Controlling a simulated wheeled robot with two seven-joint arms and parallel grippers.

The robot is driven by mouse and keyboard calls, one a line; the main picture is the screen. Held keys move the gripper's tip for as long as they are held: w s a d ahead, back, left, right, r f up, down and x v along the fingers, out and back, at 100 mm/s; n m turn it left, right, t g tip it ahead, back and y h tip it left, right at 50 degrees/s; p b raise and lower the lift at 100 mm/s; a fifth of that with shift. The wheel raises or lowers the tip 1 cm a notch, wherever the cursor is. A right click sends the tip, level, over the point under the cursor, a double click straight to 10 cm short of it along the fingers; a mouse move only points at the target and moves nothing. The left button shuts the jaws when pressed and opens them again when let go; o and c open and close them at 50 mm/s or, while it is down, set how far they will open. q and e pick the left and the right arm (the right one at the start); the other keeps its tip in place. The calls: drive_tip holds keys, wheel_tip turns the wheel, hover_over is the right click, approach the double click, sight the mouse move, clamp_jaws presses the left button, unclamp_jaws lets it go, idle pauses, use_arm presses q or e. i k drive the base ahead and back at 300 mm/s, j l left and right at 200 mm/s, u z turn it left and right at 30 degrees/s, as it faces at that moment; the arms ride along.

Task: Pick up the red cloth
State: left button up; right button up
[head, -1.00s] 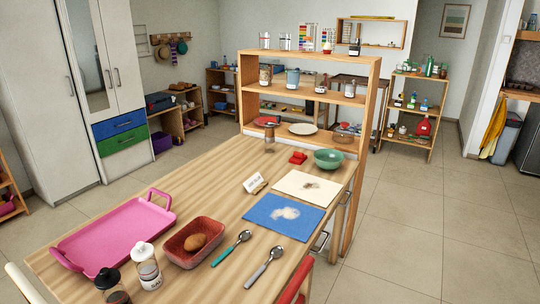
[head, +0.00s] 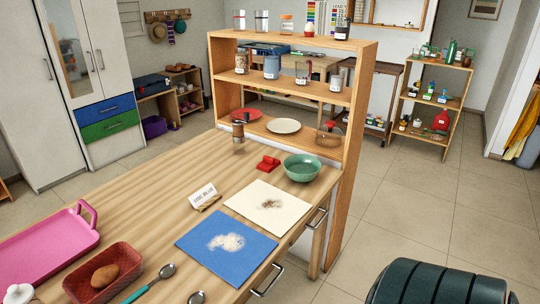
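A small bright red item (head: 268,163), which looks like a folded cloth, lies on the wooden table (head: 150,200) near its far end. It sits just left of a green bowl (head: 302,168) and behind a cream mat. It is small in view, so I cannot be sure of its material. Neither of my grippers shows in the head view.
A wooden shelf unit (head: 340,115) stands behind. Open floor (head: 420,215) lies right of the table.

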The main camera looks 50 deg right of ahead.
sight(268, 164)
drive_tip(key=l, duration=0.75)
drive_tip(key=k+l, duration=0.1)
drive_tip(key=l, duration=0.7)
drive_tip(key=k+l, duration=0.1)
drive_tip(key=l, duration=0.65)
drive_tip(key=i+u, duration=0.05)
